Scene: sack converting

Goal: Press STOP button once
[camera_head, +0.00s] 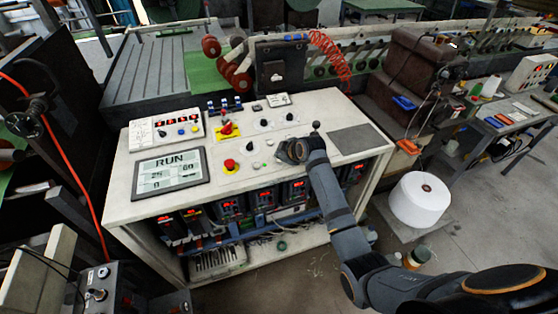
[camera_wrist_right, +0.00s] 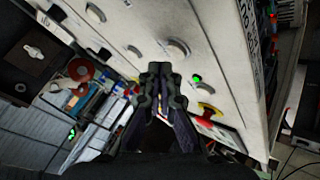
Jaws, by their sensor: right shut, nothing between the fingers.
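A white control desk (camera_head: 125,190) stands ahead of me, with a display (camera_head: 168,172) reading RUN. I cannot read a STOP label on any button. Small buttons (camera_head: 257,165) lie between the red button and my right gripper, and a green one (camera_wrist_right: 196,78) shows in the right wrist view. My right gripper (camera_head: 290,151) is shut and empty, over the desk top to the right of the red button. My left gripper is not in view.
A red-and-yellow rotary switch (camera_head: 225,129) and several black knobs are behind the red button. A button box (camera_head: 165,131) stands at the desk's back left. A dark grey pad (camera_head: 356,140) lies at the right. A white roll (camera_head: 420,200) stands on the floor right of the desk.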

